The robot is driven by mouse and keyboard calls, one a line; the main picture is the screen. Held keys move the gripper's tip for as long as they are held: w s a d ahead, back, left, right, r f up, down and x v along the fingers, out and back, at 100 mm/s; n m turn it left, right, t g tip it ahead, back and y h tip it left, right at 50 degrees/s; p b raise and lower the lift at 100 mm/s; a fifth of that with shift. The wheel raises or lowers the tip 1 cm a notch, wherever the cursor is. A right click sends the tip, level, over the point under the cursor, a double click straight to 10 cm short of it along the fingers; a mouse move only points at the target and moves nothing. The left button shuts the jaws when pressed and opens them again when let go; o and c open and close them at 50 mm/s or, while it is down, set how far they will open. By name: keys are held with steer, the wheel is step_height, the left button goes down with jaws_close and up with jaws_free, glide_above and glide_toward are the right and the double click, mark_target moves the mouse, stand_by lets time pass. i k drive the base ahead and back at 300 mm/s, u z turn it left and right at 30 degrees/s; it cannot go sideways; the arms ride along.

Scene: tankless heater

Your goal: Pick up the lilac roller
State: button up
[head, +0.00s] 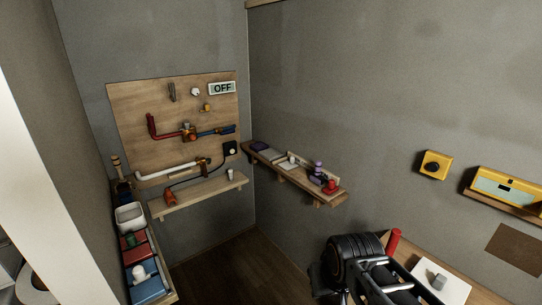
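A small lilac thing (318,167), which looks like the lilac roller, is on the wooden shelf (332,200) on the right-hand wall, near the shelf's front end. It sits among other small items, and its exact shape is too small to tell. Dark parts of my arm with silver rods show at the bottom right, well apart from the shelf and nearer to me. I cannot make out the fingertips of my gripper there, nor whether they hold anything.
A red thing (330,187) stands close beside the lilac one. A dark purple item (260,146) lies farther along the shelf. A pipe board (125,100) with an OFF sign (222,88) hangs at the back left. A red cylinder (393,242) is close to my arm. The floor between is clear.

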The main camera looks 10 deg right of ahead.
mark_target(315, 177)
steer(key=u, duration=0.4)
steer(key=i, duration=2)
steer(key=z, duration=1.4)
